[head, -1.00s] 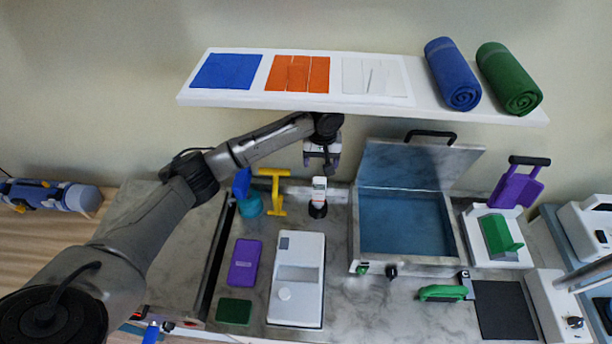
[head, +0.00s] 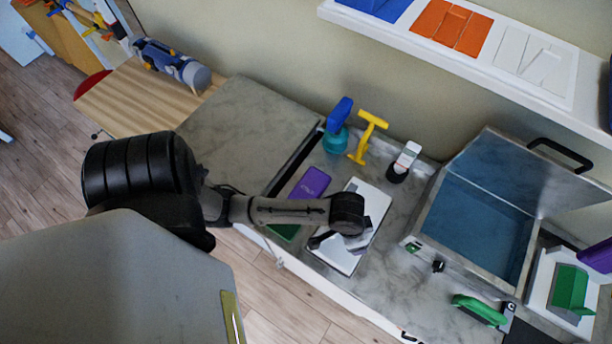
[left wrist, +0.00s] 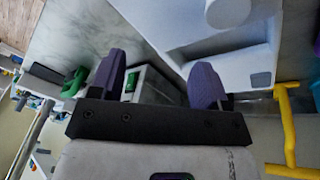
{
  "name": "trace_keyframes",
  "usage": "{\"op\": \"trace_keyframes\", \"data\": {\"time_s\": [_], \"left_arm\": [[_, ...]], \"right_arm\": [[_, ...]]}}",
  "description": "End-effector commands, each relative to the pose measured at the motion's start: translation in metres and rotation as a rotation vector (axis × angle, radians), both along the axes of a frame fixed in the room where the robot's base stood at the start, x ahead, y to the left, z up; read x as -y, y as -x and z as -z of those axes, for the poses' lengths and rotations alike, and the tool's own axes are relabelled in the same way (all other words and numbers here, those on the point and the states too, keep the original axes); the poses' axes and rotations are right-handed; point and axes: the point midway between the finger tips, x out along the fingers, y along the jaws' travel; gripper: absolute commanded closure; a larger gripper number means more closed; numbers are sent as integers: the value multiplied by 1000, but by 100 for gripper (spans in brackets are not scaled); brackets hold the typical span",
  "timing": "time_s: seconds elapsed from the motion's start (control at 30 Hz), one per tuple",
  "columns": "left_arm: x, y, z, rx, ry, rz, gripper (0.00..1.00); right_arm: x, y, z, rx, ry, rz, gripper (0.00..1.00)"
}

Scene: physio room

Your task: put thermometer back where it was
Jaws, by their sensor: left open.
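The thermometer appears to be the small white upright device (head: 409,154) standing in a round black holder (head: 397,173) at the back of the counter, in the head view. My left gripper (head: 345,243) is over the white flat device, in front of the thermometer and apart from it. In the left wrist view its two purple fingertips (left wrist: 155,80) are wide apart with nothing between them. The thermometer cannot be made out in the left wrist view. My right gripper is not in view.
The white flat device (head: 371,196) lies below my left gripper. A purple box (head: 310,183), a teal-and-blue item (head: 337,125) and a yellow T-shaped tool (head: 366,137) are nearby. An open metal box (head: 480,225) stands right. A white shelf (head: 450,60) overhangs the back.

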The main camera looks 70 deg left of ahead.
Motion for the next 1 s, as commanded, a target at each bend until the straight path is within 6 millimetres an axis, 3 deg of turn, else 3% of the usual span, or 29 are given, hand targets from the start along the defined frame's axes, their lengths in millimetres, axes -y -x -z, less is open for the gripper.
{"op": "trace_keyframes", "data": {"time_s": [0.03,0.2,0.4,0.6,1.0], "left_arm": [[1,21,1,12,-1,7,30],[-9,71,-6,61,-50,28,30],[-26,110,-17,85,-120,35,30],[-34,124,-22,90,-155,38,30],[-34,125,-22,90,-156,38,30]], "right_arm": [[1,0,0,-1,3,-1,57],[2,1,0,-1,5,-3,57],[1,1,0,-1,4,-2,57],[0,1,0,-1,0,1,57],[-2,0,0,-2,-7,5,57]]}}
